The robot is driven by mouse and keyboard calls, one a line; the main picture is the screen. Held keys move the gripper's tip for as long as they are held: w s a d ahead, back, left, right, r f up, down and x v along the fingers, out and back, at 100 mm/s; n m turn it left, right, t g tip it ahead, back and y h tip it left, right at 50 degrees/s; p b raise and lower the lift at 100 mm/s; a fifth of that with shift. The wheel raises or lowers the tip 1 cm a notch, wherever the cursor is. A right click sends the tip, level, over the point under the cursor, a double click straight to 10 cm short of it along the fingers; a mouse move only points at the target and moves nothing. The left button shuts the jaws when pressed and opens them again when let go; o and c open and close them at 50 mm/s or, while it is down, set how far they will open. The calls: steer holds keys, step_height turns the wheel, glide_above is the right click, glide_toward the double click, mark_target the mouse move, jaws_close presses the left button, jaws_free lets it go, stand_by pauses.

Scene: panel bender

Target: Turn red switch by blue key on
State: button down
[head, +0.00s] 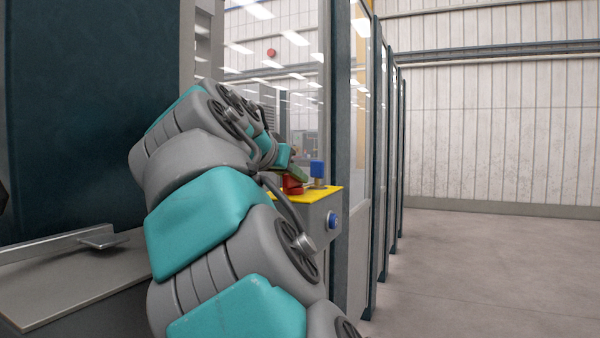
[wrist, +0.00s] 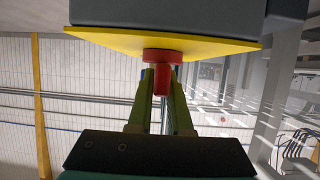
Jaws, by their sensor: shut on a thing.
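The red switch (head: 292,184) sits on the yellow top plate (head: 322,192) of a grey box. In the wrist view the red switch (wrist: 162,57) has a round base on the yellow plate (wrist: 105,42) and a handle between the fingers. My gripper (wrist: 161,78) is shut on the red switch, with its green fingers on either side of the handle. In the head view my gripper (head: 292,171) is partly hidden by my arm. The blue key (head: 317,168) stands upright just right of the red switch. In the wrist view it is mostly hidden behind the switch and fingers.
A round blue button (head: 334,221) is on the front of the grey box (head: 312,225). Glass panels with dark teal posts (head: 342,120) stand beside and behind the box. A grey work table (head: 60,285) is at the left. Open floor (head: 490,270) lies to the right.

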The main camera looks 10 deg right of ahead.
stand_by(0.4)
steer(key=c, duration=0.8)
jaws_free()
steer(key=shift+c, duration=0.2)
steer(key=v, duration=0.7)
steer(key=shift+s+a+r, duration=0.2)
steer(key=shift+s, duration=0.05)
